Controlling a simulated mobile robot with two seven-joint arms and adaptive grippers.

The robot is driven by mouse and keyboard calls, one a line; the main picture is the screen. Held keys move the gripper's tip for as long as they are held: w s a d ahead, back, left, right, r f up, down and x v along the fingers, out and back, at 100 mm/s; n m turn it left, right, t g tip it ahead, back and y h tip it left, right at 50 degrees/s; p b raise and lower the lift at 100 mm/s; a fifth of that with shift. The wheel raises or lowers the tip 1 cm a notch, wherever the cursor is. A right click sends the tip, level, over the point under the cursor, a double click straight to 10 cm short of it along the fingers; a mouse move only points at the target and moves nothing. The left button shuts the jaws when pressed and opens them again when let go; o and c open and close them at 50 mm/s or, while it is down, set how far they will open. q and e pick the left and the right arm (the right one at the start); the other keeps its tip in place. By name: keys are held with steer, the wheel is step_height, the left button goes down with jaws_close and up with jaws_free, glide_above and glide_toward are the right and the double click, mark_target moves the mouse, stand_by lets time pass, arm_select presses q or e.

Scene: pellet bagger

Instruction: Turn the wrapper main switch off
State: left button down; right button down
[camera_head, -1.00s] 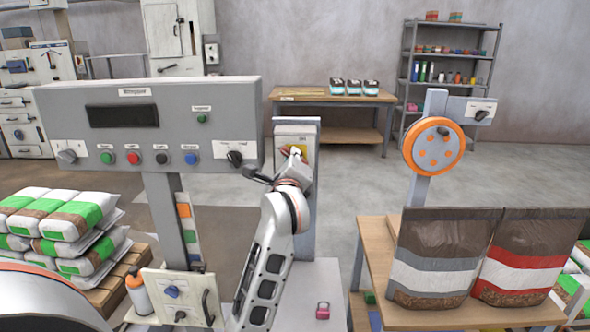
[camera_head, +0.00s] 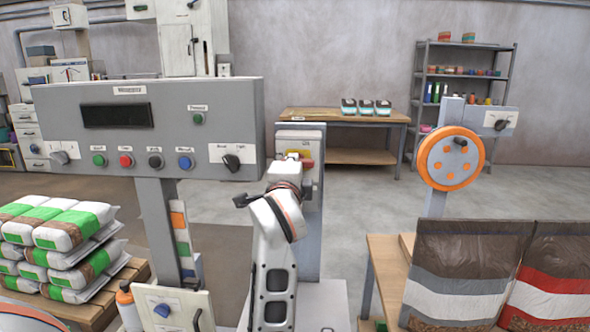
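A red handle on a yellow plate (camera_head: 306,158), which looks like the main switch, is on a grey box (camera_head: 299,138) on a post in the middle. The handle looks roughly level; its left part is hidden by my gripper, and the label is too small to read. My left gripper (camera_head: 284,182) is just below and left of the handle, seen from behind. A dark finger-like part sticks out to its left. Its fingertips are hidden, so I cannot tell its opening or whether it touches the handle. My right gripper is not in view.
A wide grey control panel (camera_head: 150,130) with buttons and knobs stands close on the left. An orange wheel (camera_head: 451,158) and another small knob box (camera_head: 492,121) are on the right. Pellet bags (camera_head: 450,270) stand on a wooden table (camera_head: 386,260) at front right.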

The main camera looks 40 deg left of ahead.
arm_select(q)
steer(key=shift+r, duration=0.2)
steer(key=c, duration=2.1)
jaws_free()
steer(key=shift+a, duration=0.1)
steer(key=shift+o, duration=0.6)
steer(key=shift+f, duration=0.1)
steer(key=shift+f, duration=0.1)
